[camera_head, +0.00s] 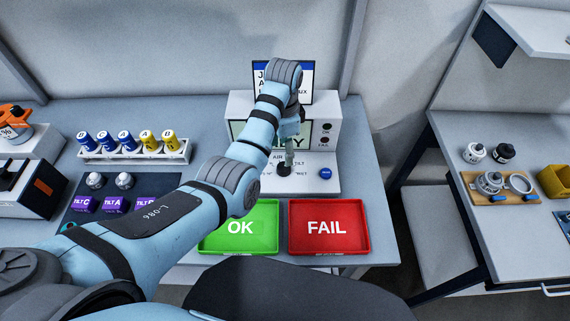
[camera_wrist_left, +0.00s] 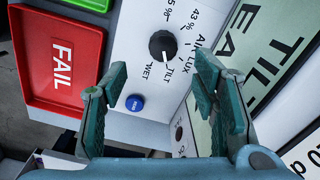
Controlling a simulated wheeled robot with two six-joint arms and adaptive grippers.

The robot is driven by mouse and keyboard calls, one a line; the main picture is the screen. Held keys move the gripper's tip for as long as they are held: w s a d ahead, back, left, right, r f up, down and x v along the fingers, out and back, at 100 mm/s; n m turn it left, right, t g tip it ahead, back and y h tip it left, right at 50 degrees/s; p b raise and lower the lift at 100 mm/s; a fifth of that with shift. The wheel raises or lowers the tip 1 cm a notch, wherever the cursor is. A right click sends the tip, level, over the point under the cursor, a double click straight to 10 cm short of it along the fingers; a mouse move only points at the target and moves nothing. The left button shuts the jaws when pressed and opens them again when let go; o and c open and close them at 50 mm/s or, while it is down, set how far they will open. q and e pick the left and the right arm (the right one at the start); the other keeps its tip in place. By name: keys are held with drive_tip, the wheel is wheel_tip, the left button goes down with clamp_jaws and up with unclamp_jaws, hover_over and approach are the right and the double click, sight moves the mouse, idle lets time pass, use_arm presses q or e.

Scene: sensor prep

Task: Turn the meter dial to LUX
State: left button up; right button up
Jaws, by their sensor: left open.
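The meter (camera_head: 322,165) is a white box with a sloped front panel at the back of the bench. Its dial (camera_wrist_left: 162,44) is a black knob with a white pointer line, ringed by the labels WET, TILT, LUX, AIR and percent marks. The pointer is toward TILT. My left gripper (camera_wrist_left: 162,62) is open and empty, its fingertips on either side of the dial in the wrist view; I cannot tell if they touch it. In the head view the gripper (camera_head: 289,152) is at the dial and hides part of the panel. My right gripper is not in view.
A blue button (camera_head: 325,173) sits on the meter panel. A green OK tray (camera_head: 215,243) and a red FAIL tray (camera_head: 327,248) lie in front. A rack of vials (camera_head: 135,156) stands left. A second bench (camera_head: 460,140) is at right.

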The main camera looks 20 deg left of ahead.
sight(284, 167)
use_arm(q)
drive_tip(key=f, duration=0.5)
drive_tip(key=shift+s+a+b, duration=0.1)
drive_tip(key=shift+s+b, duration=0.1)
drive_tip(key=shift+b, duration=0.2)
drive_tip(key=f, duration=0.1)
drive_tip(key=w+f, duration=0.1)
drive_tip(key=f, duration=0.1)
drive_tip(key=shift+f+b, duration=0.1)
drive_tip(key=shift+b, duration=0.3)
drive_tip(key=shift+w+f, duration=0.15)
drive_tip(key=shift+f, duration=0.1)
drive_tip(key=shift+s+r, duration=0.2)
drive_tip(key=shift+s, duration=0.05)
drive_tip(key=shift+c, duration=0.6)
drive_tip(key=shift+s, duration=0.1)
drive_tip(key=c, duration=1)
drive_tip(key=shift+c, duration=0.2)
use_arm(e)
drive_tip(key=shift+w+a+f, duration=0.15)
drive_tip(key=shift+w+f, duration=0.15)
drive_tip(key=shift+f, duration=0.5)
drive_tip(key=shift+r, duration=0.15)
